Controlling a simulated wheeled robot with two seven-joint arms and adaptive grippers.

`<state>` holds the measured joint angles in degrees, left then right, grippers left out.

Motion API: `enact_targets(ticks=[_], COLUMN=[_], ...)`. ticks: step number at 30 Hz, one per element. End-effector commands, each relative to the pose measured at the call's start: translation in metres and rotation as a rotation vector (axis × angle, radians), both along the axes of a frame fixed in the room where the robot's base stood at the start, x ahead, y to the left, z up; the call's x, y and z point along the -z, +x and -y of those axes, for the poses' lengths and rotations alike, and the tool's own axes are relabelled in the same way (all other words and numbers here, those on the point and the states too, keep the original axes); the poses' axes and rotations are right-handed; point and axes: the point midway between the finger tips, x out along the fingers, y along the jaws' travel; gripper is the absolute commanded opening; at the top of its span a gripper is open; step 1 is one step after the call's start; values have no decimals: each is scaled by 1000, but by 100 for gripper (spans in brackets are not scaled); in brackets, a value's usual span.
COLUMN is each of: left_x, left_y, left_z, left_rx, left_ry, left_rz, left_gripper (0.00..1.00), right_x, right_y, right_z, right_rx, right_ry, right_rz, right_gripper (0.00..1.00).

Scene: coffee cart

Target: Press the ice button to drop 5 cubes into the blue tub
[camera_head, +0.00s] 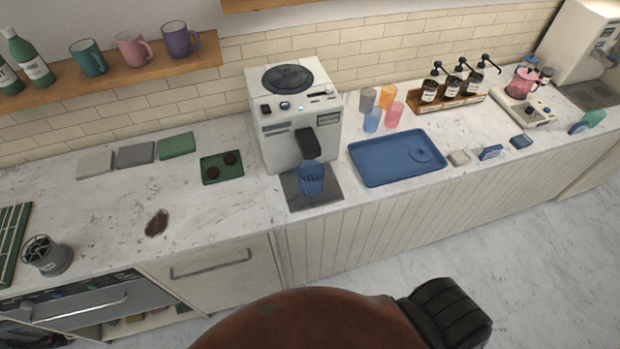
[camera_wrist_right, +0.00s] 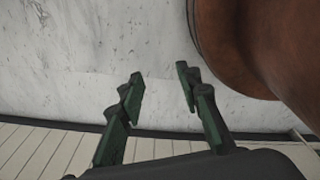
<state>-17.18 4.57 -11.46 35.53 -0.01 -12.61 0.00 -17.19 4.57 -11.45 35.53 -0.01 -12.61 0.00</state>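The blue tub (camera_head: 312,179) stands upright on the dark drip tray of a white countertop machine (camera_head: 295,125), below its black spout (camera_head: 308,143). I cannot see cubes in the tub. Small controls sit on the machine's upper front, one of them a bluish lit button (camera_head: 284,106); labels are too small to read. My right gripper (camera_wrist_right: 160,75) is open and empty in the right wrist view, over the pale marble floor near the panelled cabinet front. It is away from the machine and tub. My left gripper is in neither view.
A blue tray (camera_head: 397,182) lies right of the machine, with several coloured cups (camera_head: 371,118) behind it. A green tray (camera_head: 222,168) with two dark round items lies left. The counter front between is mostly clear.

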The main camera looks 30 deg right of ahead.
Motion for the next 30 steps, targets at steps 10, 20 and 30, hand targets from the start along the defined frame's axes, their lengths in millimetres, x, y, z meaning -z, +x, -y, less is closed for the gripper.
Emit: enact_targets(ticks=[10,20,30], left_x=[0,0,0], left_y=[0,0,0], left_z=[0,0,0], left_rx=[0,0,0], left_ry=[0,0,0], left_rz=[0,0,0], left_gripper=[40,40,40], right_x=[0,0,0], right_y=[0,0,0], right_z=[0,0,0], right_rx=[0,0,0], right_ry=[0,0,0], right_rz=[0,0,0], right_gripper=[32,9,0])
